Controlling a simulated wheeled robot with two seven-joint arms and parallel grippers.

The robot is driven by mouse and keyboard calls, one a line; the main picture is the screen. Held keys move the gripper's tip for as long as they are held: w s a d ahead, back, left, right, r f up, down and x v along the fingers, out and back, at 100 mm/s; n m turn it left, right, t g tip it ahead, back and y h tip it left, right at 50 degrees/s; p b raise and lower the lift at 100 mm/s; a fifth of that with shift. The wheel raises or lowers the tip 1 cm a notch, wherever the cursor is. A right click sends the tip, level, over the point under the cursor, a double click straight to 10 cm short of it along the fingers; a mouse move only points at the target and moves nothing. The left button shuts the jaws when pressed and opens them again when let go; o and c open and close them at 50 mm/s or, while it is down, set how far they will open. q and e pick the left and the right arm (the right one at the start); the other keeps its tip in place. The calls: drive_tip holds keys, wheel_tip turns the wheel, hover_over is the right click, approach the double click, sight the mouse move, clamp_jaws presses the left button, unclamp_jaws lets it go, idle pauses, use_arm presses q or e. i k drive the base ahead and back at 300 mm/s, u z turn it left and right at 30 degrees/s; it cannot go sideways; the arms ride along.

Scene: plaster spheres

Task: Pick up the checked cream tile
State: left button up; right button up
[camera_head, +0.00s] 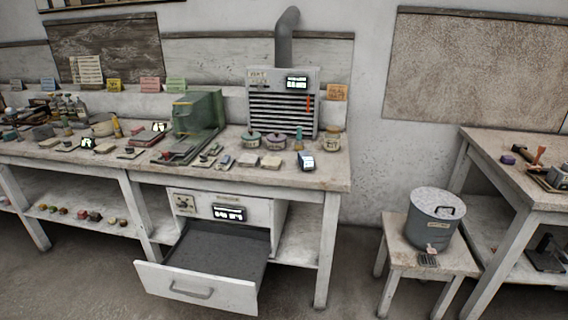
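Two small pale cream tile-like pieces lie side by side near the front of the long workbench: a left piece (249,160) and a right piece (271,162). They are too small for me to tell whether either has a checked pattern. Other small flat pieces (205,161) lie just left of them. I cannot tell which piece is the checked cream tile. Neither of my grippers is in view.
The long workbench (330,177) also holds a green machine (200,112), a vent unit (283,103), lidded jars and a small display device (306,161). Below, a drawer (195,287) stands open and looks empty. A grey pot (434,217) stands on a stool; another table (500,160) is at right.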

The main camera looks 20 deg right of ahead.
sight(269, 161)
drive_tip(key=z, duration=1.75)
drive_tip(key=i, duration=1.9)
drive_tip(key=u, duration=2.8)
